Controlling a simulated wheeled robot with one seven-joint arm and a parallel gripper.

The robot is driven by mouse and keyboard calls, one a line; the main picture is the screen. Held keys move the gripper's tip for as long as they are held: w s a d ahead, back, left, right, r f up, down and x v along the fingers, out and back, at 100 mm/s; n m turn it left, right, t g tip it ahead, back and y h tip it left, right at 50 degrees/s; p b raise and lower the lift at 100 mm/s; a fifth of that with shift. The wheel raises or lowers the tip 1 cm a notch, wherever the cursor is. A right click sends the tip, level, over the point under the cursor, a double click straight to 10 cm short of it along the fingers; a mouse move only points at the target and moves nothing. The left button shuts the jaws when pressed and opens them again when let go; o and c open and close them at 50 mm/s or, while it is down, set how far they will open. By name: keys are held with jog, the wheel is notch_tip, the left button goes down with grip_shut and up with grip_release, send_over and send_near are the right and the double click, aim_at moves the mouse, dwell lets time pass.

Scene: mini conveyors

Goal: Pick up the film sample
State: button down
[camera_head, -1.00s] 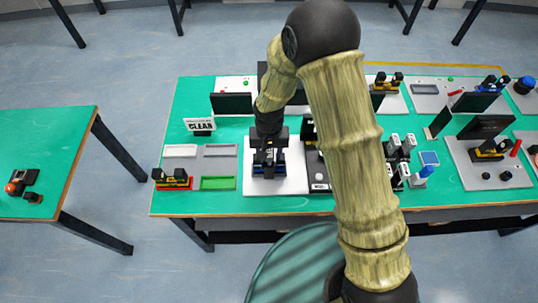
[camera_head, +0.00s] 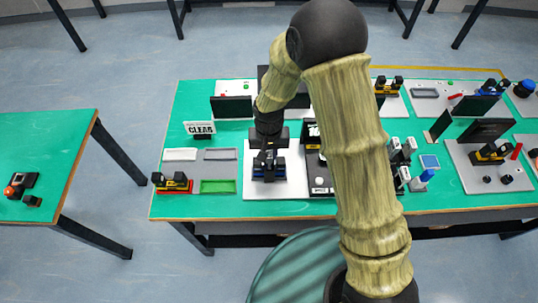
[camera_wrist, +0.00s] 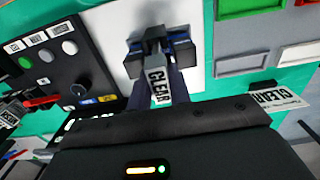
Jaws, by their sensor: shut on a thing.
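Just beyond the fingers is a dark fixture with blue parts (camera_wrist: 150,44) on a white plate (camera_wrist: 202,75). In the head view my gripper (camera_head: 268,153) points down at this fixture (camera_head: 269,173). The sample cannot be made out there. I cannot tell whether the sample still touches the fixture.
A CLEAR sign (camera_head: 199,128) stands behind a group of grey, white and green trays (camera_head: 217,186) left of the fixture. A yellow-and-black device (camera_head: 172,182) sits at the front left. A black control panel (camera_wrist: 72,75) lies beside the white plate. The right side is crowded.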

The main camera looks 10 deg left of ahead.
notch_tip(320, 180, up, 9)
jog(key=shift+f+b, duration=0.15)
jog(key=shift+b, duration=0.55)
jog(key=shift+s+f, duration=0.1)
